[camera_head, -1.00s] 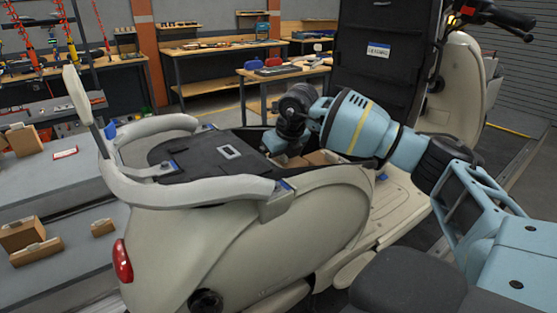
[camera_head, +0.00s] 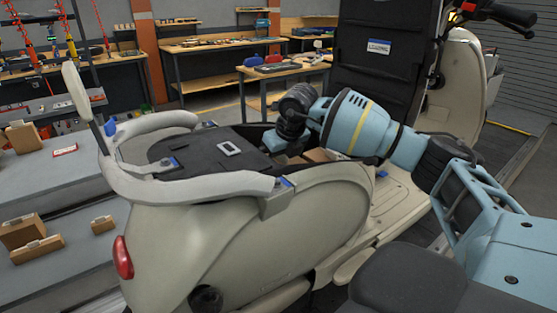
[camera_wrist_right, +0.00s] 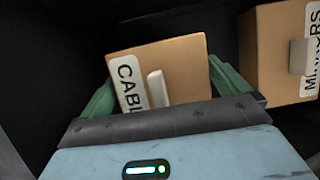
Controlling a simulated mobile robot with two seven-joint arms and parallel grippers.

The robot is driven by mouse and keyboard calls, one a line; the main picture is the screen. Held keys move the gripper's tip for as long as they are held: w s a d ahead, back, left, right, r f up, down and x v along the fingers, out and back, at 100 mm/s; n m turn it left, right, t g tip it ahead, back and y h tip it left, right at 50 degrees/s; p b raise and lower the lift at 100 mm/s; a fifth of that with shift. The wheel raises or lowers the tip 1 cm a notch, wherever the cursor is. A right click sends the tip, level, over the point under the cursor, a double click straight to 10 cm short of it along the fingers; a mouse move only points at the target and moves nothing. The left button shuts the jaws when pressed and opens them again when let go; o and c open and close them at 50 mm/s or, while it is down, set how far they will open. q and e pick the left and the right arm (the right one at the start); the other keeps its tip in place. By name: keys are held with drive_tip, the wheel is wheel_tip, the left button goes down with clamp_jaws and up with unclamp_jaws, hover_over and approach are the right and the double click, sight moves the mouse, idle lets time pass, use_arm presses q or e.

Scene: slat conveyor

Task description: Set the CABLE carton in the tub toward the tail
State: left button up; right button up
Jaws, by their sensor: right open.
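The CABLE carton (camera_wrist_right: 165,72), a brown box with a white label and a pale tab, lies in a dark space in the right wrist view. My right gripper (camera_wrist_right: 163,90) is open, with one green finger on each side of this carton; whether they touch it is unclear. In the head view my right gripper (camera_head: 280,142) reaches down into the open scooter body, its fingertips hidden. Brown carton tops (camera_head: 318,155) show beside it. A black panel with a pale buckle (camera_head: 220,158) lies toward the tail. I cannot make out a separate tail tub. My left gripper is not seen.
A second carton lettered like MIRRORS (camera_wrist_right: 275,50) lies close right of the CABLE carton. The scooter's pale grab rail (camera_head: 215,187) rises around the tail. Several small cartons (camera_head: 38,248) lie on grey slats at left. A black box (camera_head: 375,65) stands ahead.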

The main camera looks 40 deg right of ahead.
drive_tip(key=v, duration=0.8)
drive_tip(key=shift+f, duration=0.1)
idle(0.3)
